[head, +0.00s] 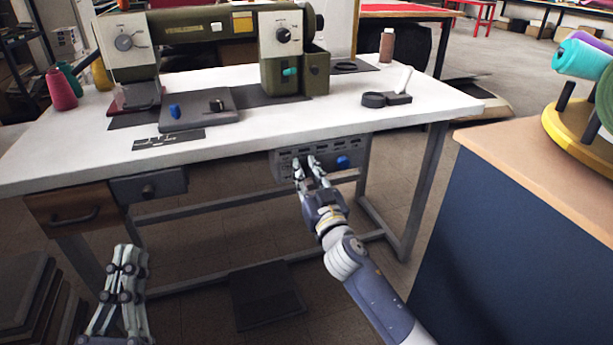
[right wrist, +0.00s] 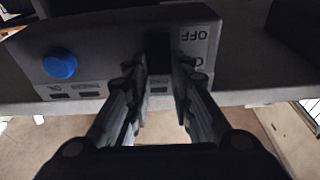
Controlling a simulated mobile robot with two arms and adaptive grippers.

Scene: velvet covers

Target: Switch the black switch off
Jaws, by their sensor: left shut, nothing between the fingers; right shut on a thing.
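A grey control box (head: 357,146) is fixed under the front edge of the white table; it also shows in the right wrist view (right wrist: 110,45). The black switch (right wrist: 158,50) is on its face, beside a white label reading OFF (right wrist: 193,34), upside down in that view. My right gripper (right wrist: 158,80) has its fingers on either side of the black switch, shut on it. In the head view my right gripper (head: 311,164) covers the switch, and I cannot tell the switch's position. My left gripper (head: 130,254) is shut and empty, low at the left, away from the box.
A blue knob (head: 343,162) sits on the box beside my right gripper. A green sewing machine (head: 200,28), a grey pedal-like plate (head: 198,108) and spools stand on the table (head: 250,125). A blue-sided counter (head: 500,220) stands at right.

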